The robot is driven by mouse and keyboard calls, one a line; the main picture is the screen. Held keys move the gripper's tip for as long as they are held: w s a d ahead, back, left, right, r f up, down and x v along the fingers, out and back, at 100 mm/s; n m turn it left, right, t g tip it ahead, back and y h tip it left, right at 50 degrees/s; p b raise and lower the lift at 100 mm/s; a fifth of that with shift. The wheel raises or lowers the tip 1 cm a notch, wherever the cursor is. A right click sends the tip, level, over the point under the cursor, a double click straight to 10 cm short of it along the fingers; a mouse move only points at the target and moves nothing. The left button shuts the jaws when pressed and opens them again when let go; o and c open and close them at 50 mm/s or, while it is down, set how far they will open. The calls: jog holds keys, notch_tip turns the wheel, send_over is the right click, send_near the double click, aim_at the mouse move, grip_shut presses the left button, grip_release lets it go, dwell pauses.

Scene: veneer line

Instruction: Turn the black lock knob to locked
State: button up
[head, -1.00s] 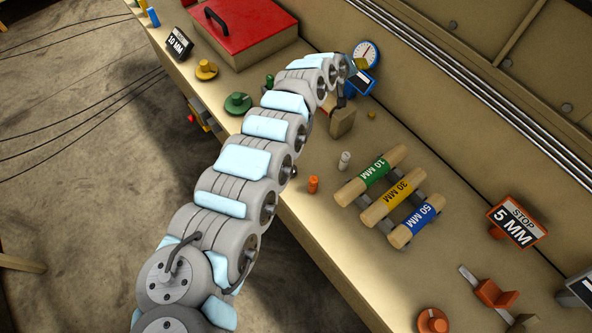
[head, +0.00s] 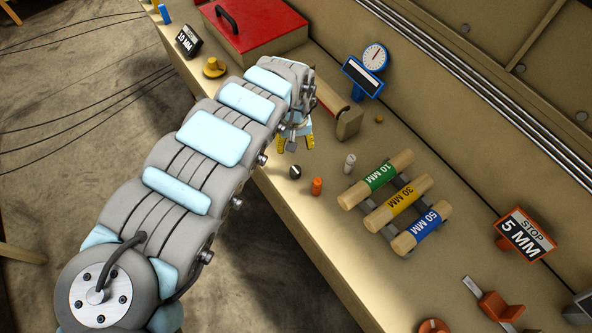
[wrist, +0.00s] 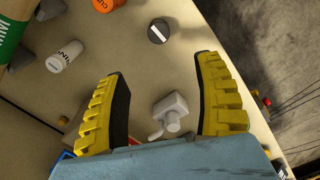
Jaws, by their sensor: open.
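The black lock knob (head: 295,172) is a small dark round knob with a pale line across its top, near the bench's front edge. In the wrist view the knob (wrist: 158,32) lies beyond my fingertips, roughly midway between them, with its pale line slanted. I cannot tell which setting the line marks. My gripper (head: 296,142) is open, its yellow ribbed fingers apart and pointing down, just behind the knob in the head view. In the wrist view my gripper (wrist: 163,66) touches nothing visible at its tips. A pale grey piece (wrist: 171,112) shows between the fingers.
An orange cylinder (head: 316,186) and a white cylinder (head: 350,162) stand close right of the knob. A rack carries green, yellow and blue labelled rollers (head: 394,201). The floor drops away beyond the front edge.

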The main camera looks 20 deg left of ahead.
aim_at(295, 169)
notch_tip(295, 169, down, 12)
jog(key=shift+d+f+b, duration=0.15)
jog(key=shift+b, duration=0.2)
jog(key=shift+f, duration=2.1)
jog(key=c, duration=1.2)
